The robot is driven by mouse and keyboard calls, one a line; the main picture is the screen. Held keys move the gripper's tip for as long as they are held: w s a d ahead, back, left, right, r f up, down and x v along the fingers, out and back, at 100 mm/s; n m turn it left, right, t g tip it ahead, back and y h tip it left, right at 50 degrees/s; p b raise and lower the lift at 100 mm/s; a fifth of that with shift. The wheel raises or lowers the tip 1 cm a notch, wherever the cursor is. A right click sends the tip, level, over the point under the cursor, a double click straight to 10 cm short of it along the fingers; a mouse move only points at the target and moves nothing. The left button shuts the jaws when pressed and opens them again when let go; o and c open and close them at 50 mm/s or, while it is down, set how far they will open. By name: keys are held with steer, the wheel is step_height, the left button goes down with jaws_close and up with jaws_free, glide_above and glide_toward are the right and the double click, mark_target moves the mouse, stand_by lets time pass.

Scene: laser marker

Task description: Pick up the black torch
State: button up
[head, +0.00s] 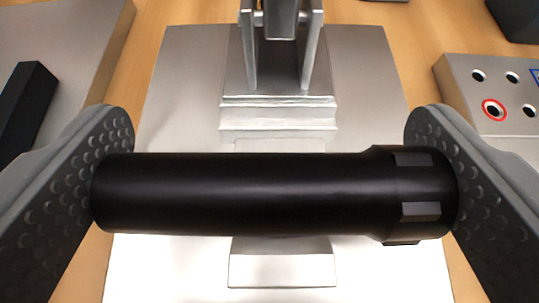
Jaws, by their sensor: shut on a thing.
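The black torch (245,194) lies level across the head view, with its wider ridged end at the right. My gripper (275,190) is shut on it lengthwise. The left finger pad presses on the torch's plain end and the right finger pad on its ridged end. The torch is in front of a metal plate (180,95) and hides part of it. I cannot tell how high it is above the plate.
A metal fixture with upright arms (278,70) stands on the plate behind the torch. A metal box with round holes (490,95), one ringed red, is at the right. A grey panel with a black block (25,105) is at the left. Wooden table (185,20) shows between them.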

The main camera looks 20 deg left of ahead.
steer(key=shift+r, duration=0.9)
steer(key=shift+s+r, duration=0.25)
steer(key=s+b, duration=0.1)
steer(key=s, duration=0.3)
steer(key=s+b, duration=0.1)
steer(key=s, duration=0.3)
steer(key=s+d+r+b, duration=0.1)
steer(key=s, duration=0.4)
steer(key=shift+s+d+f+b, duration=0.1)
steer(key=shift+s+b, duration=0.15)
steer(key=shift+b, duration=0.95)
steer(key=s+b, duration=0.1)
steer(key=b, duration=0.1)
steer(key=s+b, duration=0.1)
steer(key=b, duration=0.2)
steer(key=shift+r, duration=0.2)
